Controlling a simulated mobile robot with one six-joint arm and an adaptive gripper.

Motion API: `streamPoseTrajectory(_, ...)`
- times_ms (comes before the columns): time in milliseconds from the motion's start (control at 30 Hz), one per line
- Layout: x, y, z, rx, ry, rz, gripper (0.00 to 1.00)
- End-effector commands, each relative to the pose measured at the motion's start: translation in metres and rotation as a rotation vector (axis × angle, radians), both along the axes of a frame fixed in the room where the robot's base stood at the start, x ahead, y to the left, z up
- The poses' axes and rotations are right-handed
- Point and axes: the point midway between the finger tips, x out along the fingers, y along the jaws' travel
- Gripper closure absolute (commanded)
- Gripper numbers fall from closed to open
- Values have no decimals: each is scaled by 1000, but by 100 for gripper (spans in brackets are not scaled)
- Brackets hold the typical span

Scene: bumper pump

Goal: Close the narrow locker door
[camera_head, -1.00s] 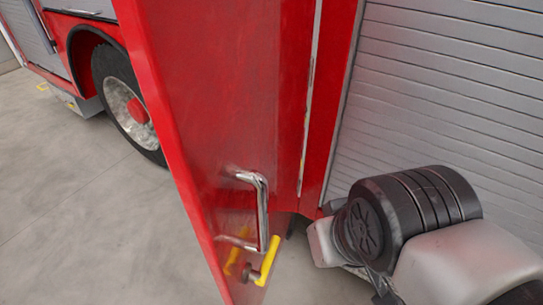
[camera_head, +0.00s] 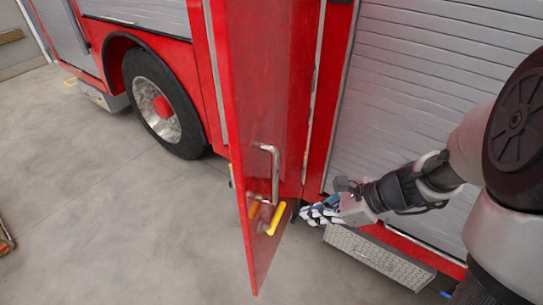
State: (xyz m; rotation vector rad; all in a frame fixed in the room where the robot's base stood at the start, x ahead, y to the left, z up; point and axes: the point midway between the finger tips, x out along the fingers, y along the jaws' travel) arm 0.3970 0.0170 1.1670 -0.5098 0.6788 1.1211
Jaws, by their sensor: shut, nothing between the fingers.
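The narrow locker door (camera_head: 268,120) is a tall red panel on the side of the fire truck. It stands swung open, out from the truck body, with its lower edge over the floor. A chrome handle (camera_head: 275,175) and a yellow latch lever (camera_head: 276,219) sit low on the face turned to the right. My gripper (camera_head: 308,214) is shut and empty. It is just right of the door's lower part, near the yellow lever. I cannot tell whether it touches the door. The locker opening behind the door is mostly hidden.
A silver roller shutter (camera_head: 430,90) covers the truck side to the right. A metal tread step (camera_head: 375,258) juts out below my arm. A truck wheel (camera_head: 163,105) stands left of the door.

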Motion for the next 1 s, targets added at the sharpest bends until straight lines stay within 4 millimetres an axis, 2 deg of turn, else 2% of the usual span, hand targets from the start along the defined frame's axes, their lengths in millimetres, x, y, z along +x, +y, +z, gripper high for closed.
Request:
streamPoseTrajectory(133,7,-1,-6,32,28,-56,100)
streamPoseTrajectory(267,11,9,-19,32,29,-52,100)
streamPoseTrajectory(667,34,63,-79,30,29,-48,100)
streamPoseTrajectory(800,43,83,-74,28,23,-47,100)
streamPoseTrajectory(1000,50,96,-74,28,25,-49,100)
